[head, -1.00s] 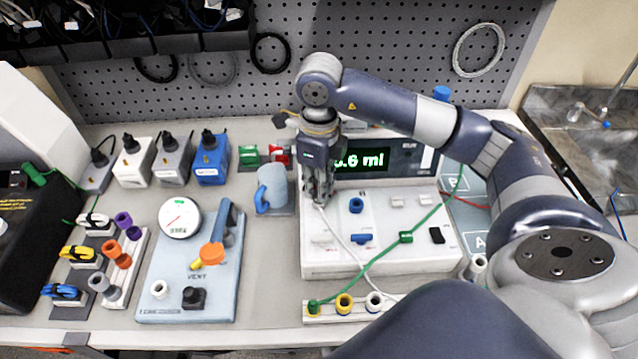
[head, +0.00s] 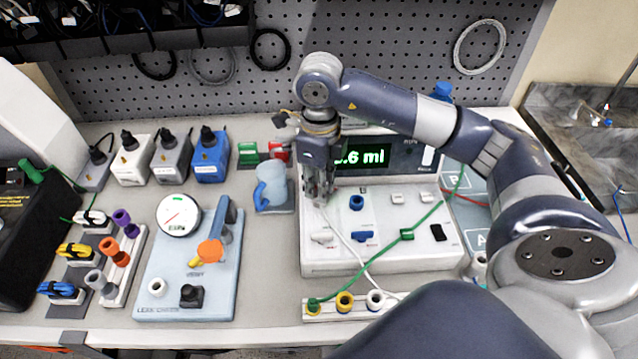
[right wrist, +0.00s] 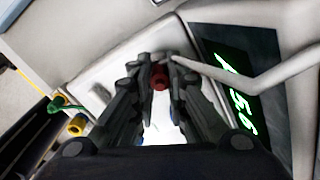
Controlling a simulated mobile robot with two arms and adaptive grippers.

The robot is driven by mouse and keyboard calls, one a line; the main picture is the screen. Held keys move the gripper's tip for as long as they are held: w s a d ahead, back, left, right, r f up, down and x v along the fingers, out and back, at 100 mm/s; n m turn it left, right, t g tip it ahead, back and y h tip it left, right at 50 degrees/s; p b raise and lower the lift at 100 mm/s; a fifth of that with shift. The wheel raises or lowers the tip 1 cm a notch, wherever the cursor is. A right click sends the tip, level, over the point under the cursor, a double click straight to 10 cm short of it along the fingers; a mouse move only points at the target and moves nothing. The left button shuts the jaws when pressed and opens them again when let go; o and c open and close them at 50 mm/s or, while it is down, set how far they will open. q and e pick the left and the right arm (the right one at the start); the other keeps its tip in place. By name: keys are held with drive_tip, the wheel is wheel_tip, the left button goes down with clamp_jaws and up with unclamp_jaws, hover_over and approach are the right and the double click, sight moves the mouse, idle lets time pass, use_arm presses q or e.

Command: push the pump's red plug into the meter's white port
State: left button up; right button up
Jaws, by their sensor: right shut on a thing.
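My right gripper (head: 319,198) points down over the upper left of the white console's deck (head: 340,262), which carries a lit green "ml" readout (head: 374,156). In the right wrist view its fingers (right wrist: 160,72) are shut on a red plug (right wrist: 158,80). A pale lead (right wrist: 235,85) runs from beside the fingertips past the readout. In the head view the fingers hide the plug. I cannot tell which port lies under it or whether it touches one. Small white fittings (head: 398,198) and a blue port (head: 356,202) show on the deck. My left gripper is out of view.
A green cord (head: 395,242) crosses the deck. A blue mug (head: 271,188) stands close left of the gripper. A light-blue gauge panel (head: 185,312) lies further left.

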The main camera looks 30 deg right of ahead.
idle(0.3)
drive_tip(key=o, duration=1.3)
drive_tip(key=shift+o, duration=0.2)
drive_tip(key=shift+r, duration=0.1)
drive_tip(key=shift+r+p, duration=2.1)
drive_tip(key=shift+r, duration=1.3)
